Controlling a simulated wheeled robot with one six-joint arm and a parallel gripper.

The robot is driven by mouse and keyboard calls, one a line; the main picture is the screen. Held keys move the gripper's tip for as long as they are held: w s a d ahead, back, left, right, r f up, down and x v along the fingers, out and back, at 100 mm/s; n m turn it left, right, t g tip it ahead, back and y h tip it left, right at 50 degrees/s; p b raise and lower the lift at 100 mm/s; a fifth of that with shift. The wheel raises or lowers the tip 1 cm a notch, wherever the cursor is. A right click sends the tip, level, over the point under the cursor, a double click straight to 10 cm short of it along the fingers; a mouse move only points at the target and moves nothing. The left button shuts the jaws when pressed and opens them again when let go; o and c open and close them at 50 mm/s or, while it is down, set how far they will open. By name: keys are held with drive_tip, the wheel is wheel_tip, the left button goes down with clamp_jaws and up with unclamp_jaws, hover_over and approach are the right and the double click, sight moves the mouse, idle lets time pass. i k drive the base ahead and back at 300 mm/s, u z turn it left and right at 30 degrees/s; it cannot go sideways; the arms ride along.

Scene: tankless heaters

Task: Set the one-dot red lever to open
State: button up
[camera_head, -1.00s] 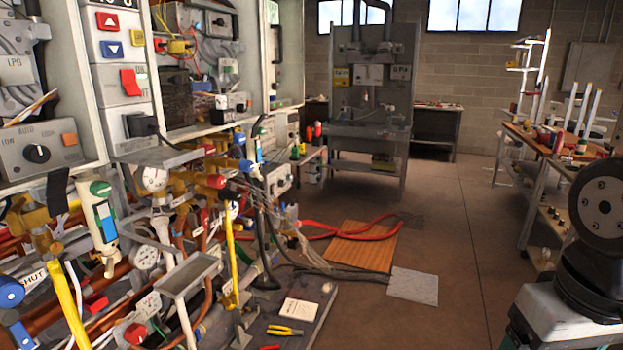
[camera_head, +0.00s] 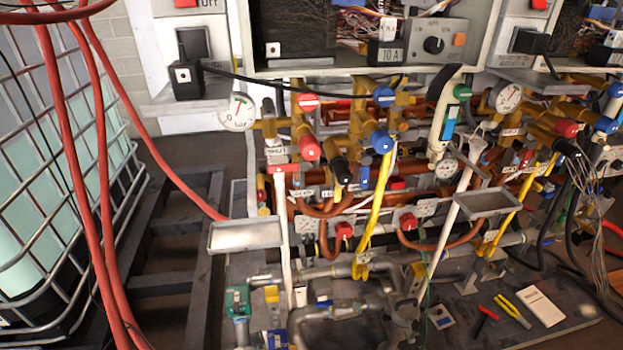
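A red lever-like handle (camera_head: 283,168) lies about level at the left of the pipework, just below a SHUT label (camera_head: 270,152). Other red handles nearby are an upper round knob (camera_head: 308,102), a lower round knob (camera_head: 310,148) and two small ones on the low pipes (camera_head: 344,230) (camera_head: 408,221). Single-dot marks show on two black boxes (camera_head: 183,75) (camera_head: 273,49) above. I cannot make out a one dot on any red lever, so I cannot tell which is the named one. My gripper is not in view.
A caged tank (camera_head: 60,190) and hanging red hoses (camera_head: 88,200) stand at the left. Metal trays (camera_head: 245,236) (camera_head: 486,204) jut out before the pipes. Tools (camera_head: 511,312) lie on the low base at right. Yellow upright pipes (camera_head: 376,210) cross the front.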

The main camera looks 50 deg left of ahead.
sight(283, 168)
drive_tip(key=u, duration=1.4)
